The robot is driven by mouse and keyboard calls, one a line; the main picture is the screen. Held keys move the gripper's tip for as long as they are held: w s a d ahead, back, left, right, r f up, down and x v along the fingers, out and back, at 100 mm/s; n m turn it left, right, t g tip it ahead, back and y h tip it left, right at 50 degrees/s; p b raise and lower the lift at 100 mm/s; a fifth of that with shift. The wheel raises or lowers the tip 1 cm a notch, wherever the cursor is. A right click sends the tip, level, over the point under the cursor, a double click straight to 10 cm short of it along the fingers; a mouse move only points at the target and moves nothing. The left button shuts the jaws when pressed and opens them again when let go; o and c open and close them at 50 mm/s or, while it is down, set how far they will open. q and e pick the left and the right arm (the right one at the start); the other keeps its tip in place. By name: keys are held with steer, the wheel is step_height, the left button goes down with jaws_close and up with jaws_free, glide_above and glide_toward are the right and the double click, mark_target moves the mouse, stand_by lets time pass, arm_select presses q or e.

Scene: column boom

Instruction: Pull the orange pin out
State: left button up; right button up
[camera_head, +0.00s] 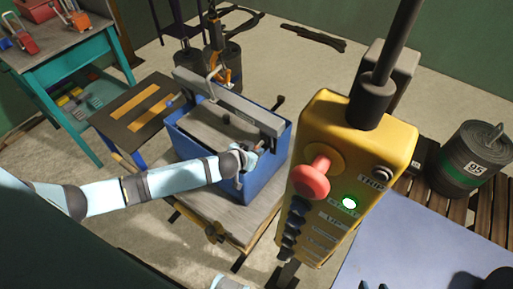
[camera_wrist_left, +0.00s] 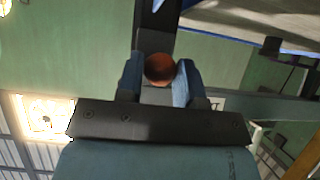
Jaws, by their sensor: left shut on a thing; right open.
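The orange pin (camera_wrist_left: 159,68) shows in the left wrist view as a round, brownish-orange end between two blue fingers. My left gripper (camera_wrist_left: 158,80) is shut on it. In the head view my left gripper (camera_head: 252,157) is at the right side of the blue crate (camera_head: 262,182), near the end of a grey beam (camera_head: 240,112) lying across its top. The pin is hidden there, and how deep it sits cannot be told. The fingertips of my right gripper (camera_head: 375,286) show at the bottom edge, open and apart from the crate.
A yellow control box (camera_head: 322,130) with a red button and lit green lamp hangs in front, right of the crate. An orange hook (camera_head: 234,84) hangs over the beam. A teal bench (camera_head: 60,62) stands left. A dark weight (camera_head: 470,160) sits on slats at right.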

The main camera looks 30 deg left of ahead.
arm_select(q)
steer(key=shift+s+a+r+p, duration=0.1)
steer(key=shift+s+p, duration=0.2)
steer(key=shift+s, duration=1)
steer(key=o, duration=0.8)
steer(key=s+r+p, duration=0.5)
steer(key=r+p, duration=0.5)
steer(key=shift+a, duration=0.4)
